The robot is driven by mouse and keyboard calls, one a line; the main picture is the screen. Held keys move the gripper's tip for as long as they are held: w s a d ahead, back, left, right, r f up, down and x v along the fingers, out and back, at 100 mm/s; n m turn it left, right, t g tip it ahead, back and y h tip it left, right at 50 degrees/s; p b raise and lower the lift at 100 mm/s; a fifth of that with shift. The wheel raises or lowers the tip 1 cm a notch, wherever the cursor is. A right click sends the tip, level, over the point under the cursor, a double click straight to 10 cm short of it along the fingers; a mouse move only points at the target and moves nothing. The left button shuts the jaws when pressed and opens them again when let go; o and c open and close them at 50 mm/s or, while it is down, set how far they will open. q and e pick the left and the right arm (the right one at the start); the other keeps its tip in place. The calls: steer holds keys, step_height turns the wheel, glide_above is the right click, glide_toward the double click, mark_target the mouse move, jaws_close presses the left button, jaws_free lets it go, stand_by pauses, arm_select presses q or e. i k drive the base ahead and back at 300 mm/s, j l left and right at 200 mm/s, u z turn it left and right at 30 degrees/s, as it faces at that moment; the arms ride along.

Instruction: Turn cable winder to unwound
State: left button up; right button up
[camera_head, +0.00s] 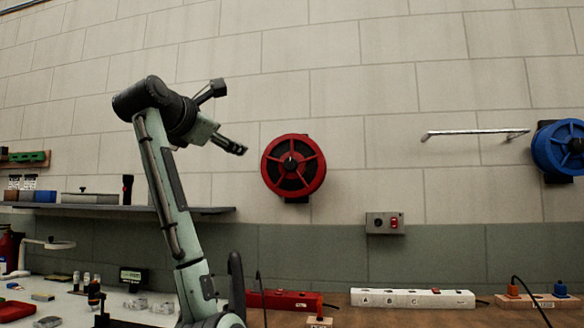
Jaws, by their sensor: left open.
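A red cable winder (293,166) with a spoked round face and dark hub is mounted on the wall near the middle of the head view. A blue cable winder (560,148) is on the wall at the far right, partly cut off by the picture's edge. My left gripper (240,150) is raised to the left of the red winder, pointing toward it. In the picture its tip is apart from the winder's rim, and it holds nothing that I can see. My right gripper does not show.
A metal rail (475,133) juts from the wall between the winders. A grey switch box (385,223) with a red button is below. A white power strip (412,298) and a red one (284,300) lie on the bench. A shelf (190,210) runs along the left wall.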

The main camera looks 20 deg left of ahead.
mark_target(290, 164)
steer(key=i+j, duration=0.15)
steer(key=i, duration=0.5)
steer(key=i+j, duration=0.15)
steer(key=i, duration=0.5)
